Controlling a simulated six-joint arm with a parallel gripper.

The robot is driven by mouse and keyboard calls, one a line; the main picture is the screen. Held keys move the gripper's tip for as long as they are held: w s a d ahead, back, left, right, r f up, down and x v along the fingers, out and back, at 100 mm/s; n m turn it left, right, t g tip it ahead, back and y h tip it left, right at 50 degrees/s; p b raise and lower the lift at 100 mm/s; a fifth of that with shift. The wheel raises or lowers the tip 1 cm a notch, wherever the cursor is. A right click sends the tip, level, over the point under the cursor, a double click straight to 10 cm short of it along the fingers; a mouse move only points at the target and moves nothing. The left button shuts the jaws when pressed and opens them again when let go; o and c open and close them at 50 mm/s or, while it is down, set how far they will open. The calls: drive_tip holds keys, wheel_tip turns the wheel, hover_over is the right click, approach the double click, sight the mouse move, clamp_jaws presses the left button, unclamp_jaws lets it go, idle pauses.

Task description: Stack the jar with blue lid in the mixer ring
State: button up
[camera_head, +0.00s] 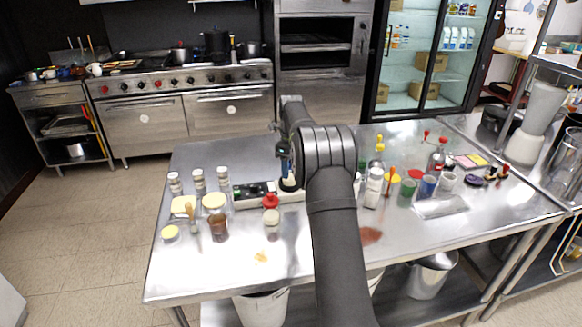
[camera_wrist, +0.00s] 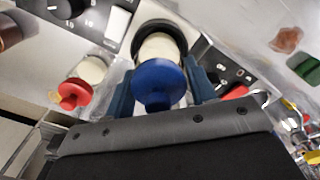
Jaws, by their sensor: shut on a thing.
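The jar with blue lid (camera_wrist: 158,82) is between the two dark blue fingers of my gripper (camera_wrist: 160,78) in the wrist view. My gripper is shut on it. The jar's cream body (camera_wrist: 160,48) points away from the camera, and the black mixer ring (camera_wrist: 181,33) shows around its far end. I cannot tell whether the jar rests in the ring or is held just above it. In the head view my gripper (camera_head: 288,182) is over the right part of the mixer panel (camera_head: 254,190), and my arm hides much of the ring and jar.
A red-lidded jar (camera_head: 270,203) stands just in front of the panel; it also shows in the wrist view (camera_wrist: 75,92). Several white-capped jars (camera_head: 198,178) and yellow-lidded containers (camera_head: 214,201) stand to the left.

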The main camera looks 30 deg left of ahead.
drive_tip(key=shift+f, duration=0.25)
drive_tip(key=o, duration=1.2)
wheel_tip(320, 180, up, 13)
drive_tip(key=shift+f, duration=0.2)
wheel_tip(320, 180, down, 13)
drive_tip(key=shift+f, duration=0.1)
drive_tip(key=shift+r, duration=1.7)
